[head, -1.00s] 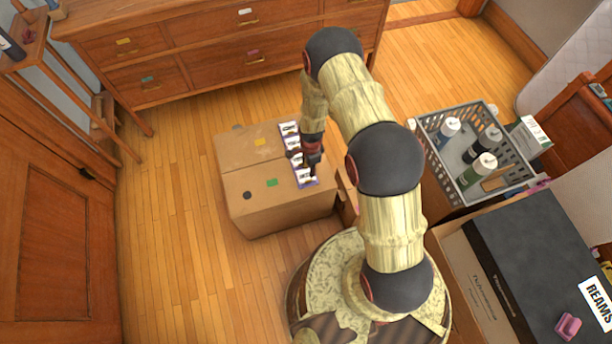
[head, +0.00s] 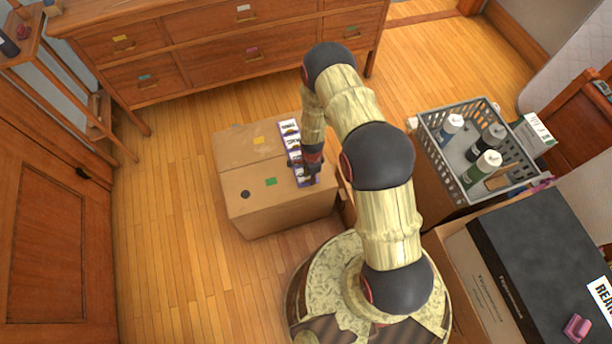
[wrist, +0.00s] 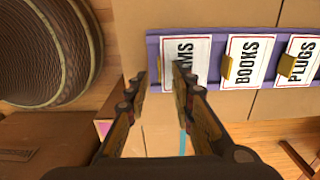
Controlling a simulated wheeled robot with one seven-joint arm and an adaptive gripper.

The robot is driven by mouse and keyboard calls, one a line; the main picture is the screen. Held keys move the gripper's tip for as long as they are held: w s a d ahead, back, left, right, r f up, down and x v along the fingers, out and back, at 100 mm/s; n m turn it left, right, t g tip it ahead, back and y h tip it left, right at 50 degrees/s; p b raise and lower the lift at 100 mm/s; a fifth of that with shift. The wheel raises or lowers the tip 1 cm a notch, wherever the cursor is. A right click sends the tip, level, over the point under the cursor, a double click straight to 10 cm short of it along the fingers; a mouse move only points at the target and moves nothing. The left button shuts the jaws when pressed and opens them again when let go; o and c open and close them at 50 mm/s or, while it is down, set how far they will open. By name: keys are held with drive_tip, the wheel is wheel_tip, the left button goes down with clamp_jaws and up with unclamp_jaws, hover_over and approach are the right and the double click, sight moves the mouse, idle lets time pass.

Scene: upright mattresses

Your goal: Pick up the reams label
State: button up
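A white label ending in "AMS" (wrist: 200,52) sits at the left end of a purple strip (wrist: 152,62) in the wrist view. Its first letters are hidden behind my right finger. My gripper (wrist: 160,72) is open and empty, its fingertips at the left end of this label. Contact cannot be told. In the head view my gripper (head: 310,172) is over the near end of the purple strip (head: 287,140) on the cardboard box (head: 248,195). Another large label starting "REA" (head: 602,300) is on a black-topped box at the right edge, partly cut off.
A grey crate of bottles (head: 440,165) stands to the right. A wooden dresser (head: 225,45) is behind. Floor left of the box is clear.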

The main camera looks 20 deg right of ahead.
drive_tip(key=shift+c, duration=1)
drive_tip(key=c, duration=0.4)
drive_tip(key=shift+r, duration=0.1)
clamp_jaws()
